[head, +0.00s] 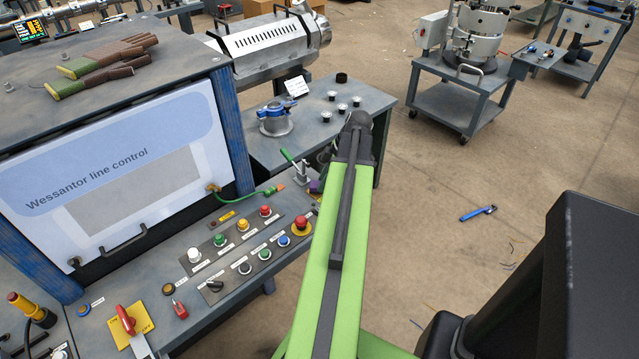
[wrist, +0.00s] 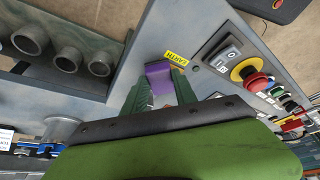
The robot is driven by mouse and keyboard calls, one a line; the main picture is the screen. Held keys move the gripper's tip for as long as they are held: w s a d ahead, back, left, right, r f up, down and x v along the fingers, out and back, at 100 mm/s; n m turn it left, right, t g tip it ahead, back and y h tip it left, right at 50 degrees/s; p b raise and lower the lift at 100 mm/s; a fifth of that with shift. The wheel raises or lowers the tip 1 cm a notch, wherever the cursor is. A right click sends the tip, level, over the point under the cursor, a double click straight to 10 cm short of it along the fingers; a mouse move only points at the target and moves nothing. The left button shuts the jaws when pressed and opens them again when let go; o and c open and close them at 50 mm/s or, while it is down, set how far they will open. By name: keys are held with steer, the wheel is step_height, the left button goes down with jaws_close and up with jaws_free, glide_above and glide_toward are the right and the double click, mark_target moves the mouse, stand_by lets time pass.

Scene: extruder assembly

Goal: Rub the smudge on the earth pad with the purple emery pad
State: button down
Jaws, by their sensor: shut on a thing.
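My gripper (wrist: 160,88) is shut on the purple emery pad (wrist: 159,77), which sits between its green fingers in the wrist view. The emery pad is beside the yellow label (wrist: 175,58) reading EARTH, at the edge of the control desk. The earth pad and its smudge cannot be made out; the emery pad and fingers cover the area by the label. I cannot tell whether the emery pad touches the desk. In the head view a bit of purple (head: 315,186) shows left of my green arm, which hides most of the gripper.
The desk holds a red emergency button (head: 301,225) on yellow, several coloured buttons, and a green cable (head: 244,196) with a clip. A grey table (head: 262,152) with a blue-ringed clamp (head: 275,118) is behind.

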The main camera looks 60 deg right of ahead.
steer(key=shift+s+d, duration=0.15)
steer(key=shift+d, duration=0.35)
steer(key=shift+f, duration=0.15)
steer(key=shift+w+a, duration=0.2)
steer(key=shift+a, duration=0.45)
steer(key=shift+w+a, duration=0.2)
steer(key=shift+a, duration=0.5)
steer(key=shift+w+a, duration=0.2)
steer(key=shift+a, duration=0.45)
step_height(320, 180, up, 6)
steer(key=p, duration=0.6)
steer(key=shift+r, duration=0.2)
step_height(320, 180, up, 3)
steer(key=p, duration=0.3)
